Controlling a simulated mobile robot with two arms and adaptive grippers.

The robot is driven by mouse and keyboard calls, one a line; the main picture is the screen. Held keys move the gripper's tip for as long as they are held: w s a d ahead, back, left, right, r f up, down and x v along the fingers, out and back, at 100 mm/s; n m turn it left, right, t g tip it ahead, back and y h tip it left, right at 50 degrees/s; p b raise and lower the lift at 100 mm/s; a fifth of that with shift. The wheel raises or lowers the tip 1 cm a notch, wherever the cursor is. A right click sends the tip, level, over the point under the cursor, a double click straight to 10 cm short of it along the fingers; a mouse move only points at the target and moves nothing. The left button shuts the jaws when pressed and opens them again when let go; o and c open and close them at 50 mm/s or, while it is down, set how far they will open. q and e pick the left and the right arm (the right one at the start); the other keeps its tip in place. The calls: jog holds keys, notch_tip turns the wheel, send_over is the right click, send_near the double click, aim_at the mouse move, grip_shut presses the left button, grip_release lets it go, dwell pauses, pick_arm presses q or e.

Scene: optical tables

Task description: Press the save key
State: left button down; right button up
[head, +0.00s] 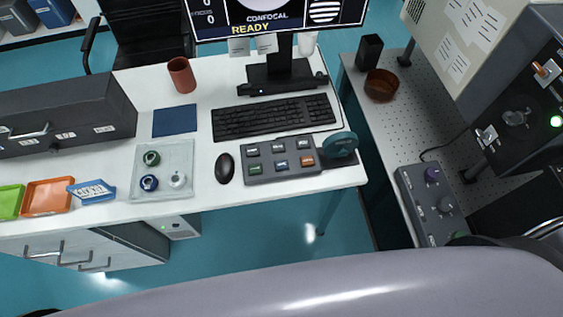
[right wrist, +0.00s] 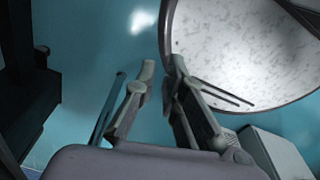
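The dark key panel (head: 267,177) lies on the white desk, right of the mouse, in the head view. It carries several keys in two rows. The front row has a green key (head: 254,168), a blue key (head: 281,164) and an orange key (head: 307,161); the back row looks greyer. The key labels are too small to read, so I cannot tell which is save. My right gripper (right wrist: 162,68) shows only in the right wrist view, its fingers apart with nothing between them, over teal floor and away from the panel. My left gripper is not in view.
A teal round object (head: 340,144) adjoins the panel's right end. The keyboard (head: 275,117) and monitor are behind it; the mouse (head: 225,167) is to its left. A perforated table (head: 402,140) with instruments stands at right. A round pale surface (right wrist: 240,50) is near my right gripper.

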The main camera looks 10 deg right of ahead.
grip_shut()
dwell(1.0)
